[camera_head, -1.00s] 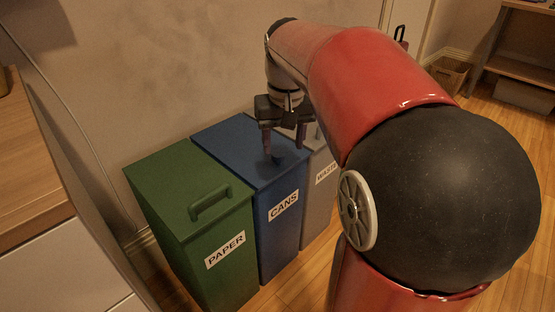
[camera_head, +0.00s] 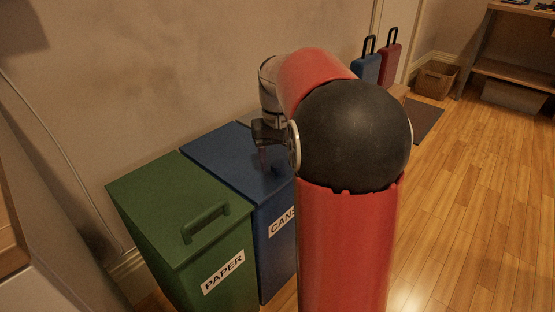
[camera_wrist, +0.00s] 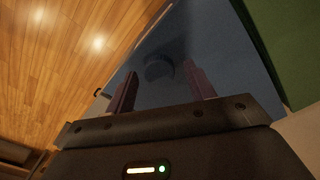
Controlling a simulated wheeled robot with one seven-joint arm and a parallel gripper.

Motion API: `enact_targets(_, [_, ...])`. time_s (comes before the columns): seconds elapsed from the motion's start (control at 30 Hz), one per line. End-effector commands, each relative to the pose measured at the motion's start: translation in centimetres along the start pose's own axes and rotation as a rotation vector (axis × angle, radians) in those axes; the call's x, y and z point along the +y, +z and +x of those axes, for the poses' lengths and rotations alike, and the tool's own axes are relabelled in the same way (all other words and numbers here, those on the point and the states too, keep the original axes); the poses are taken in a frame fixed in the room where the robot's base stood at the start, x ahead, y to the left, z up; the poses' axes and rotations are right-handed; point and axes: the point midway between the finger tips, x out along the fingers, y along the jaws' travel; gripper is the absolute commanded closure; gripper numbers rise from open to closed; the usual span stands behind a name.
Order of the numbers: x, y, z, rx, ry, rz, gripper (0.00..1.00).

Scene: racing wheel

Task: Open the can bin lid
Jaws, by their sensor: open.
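The blue can bin (camera_head: 276,250) stands just right of the green paper bin, and its label is partly hidden by my arm. Its blue lid (camera_head: 222,155) lies flat and shut. The lid also fills the middle of the wrist view (camera_wrist: 215,60). A dark lid handle (camera_wrist: 159,68) shows there ahead of my fingers, roughly between their tips; my arm hides it in the head view. My gripper (camera_head: 272,166) points down over the right part of the lid, open and empty. Its two spread fingers show in the wrist view (camera_wrist: 160,76). Contact with the handle cannot be told.
The green paper bin (camera_head: 175,210) with its raised handle (camera_head: 205,222) stands close on the left. The wall (camera_head: 150,80) is right behind the bins. A counter (camera_head: 12,240) is at the left edge. Wooden floor (camera_head: 460,190) is open on the right, with suitcases (camera_head: 367,68) beyond.

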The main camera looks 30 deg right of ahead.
Motion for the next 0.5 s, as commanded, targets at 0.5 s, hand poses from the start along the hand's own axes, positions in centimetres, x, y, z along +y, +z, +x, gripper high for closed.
enact_targets(0.5, [-0.01, -0.01, 0.01, 0.0, 0.0, 0.0, 0.85])
